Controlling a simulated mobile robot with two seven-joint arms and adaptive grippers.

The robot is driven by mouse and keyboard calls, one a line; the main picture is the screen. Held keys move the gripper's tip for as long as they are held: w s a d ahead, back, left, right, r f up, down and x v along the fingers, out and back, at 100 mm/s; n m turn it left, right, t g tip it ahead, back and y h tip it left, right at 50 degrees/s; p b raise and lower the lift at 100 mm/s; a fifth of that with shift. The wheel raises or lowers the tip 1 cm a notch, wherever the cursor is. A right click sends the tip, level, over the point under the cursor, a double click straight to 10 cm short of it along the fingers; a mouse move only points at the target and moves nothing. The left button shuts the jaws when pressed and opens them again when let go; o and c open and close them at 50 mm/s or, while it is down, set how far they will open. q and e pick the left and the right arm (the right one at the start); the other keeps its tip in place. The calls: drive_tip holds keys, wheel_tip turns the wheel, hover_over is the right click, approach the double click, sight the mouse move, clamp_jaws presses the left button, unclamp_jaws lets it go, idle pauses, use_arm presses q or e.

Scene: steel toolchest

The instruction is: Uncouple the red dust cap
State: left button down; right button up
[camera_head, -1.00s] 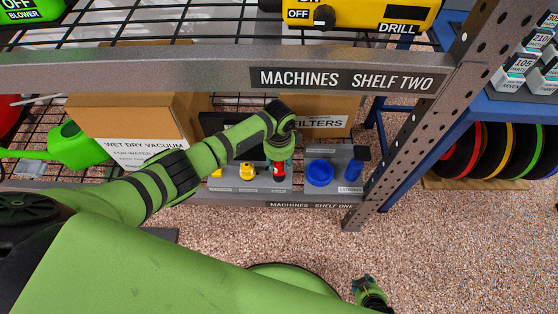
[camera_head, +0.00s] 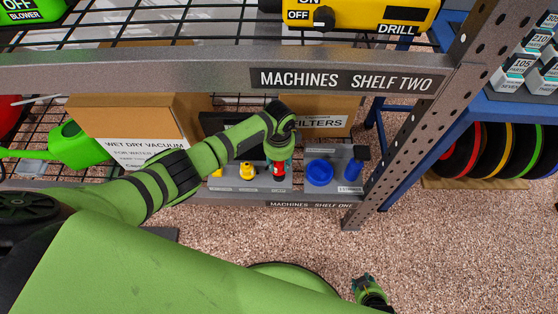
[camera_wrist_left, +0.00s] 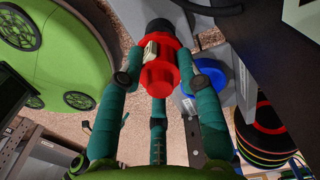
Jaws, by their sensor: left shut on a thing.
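The red dust cap (camera_head: 279,170) stands on a grey display board on the lower shelf. In the left wrist view the red cap (camera_wrist_left: 158,70) is stepped, with a small cream tab on its side and a black part at its far end. My left gripper (camera_wrist_left: 162,84) has its teal fingers around it, shut on it. In the head view the left gripper (camera_head: 280,153) comes down over the cap from above and hides its top. My right gripper (camera_head: 365,283) is small at the bottom, away from the shelf; its opening cannot be told.
A yellow part (camera_head: 247,171) stands left of the cap. A blue round cap (camera_head: 320,173) and a blue upright part (camera_head: 354,168) stand to its right. The shelf-two beam (camera_head: 180,68) crosses above my arm. A perforated post (camera_head: 400,140) stands at right.

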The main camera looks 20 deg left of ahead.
sight(279, 167)
idle(0.5)
use_arm(q)
drive_tip(key=shift+f+b, duration=0.95)
drive_tip(key=shift+f, duration=0.6)
drive_tip(key=c, duration=0.8)
unclamp_jaws()
drive_tip(key=shift+o, duration=0.2)
wheel_tip(279, 167, up, 12)
drive_tip(key=shift+r, duration=0.1)
drive_tip(key=shift+s, duration=0.1)
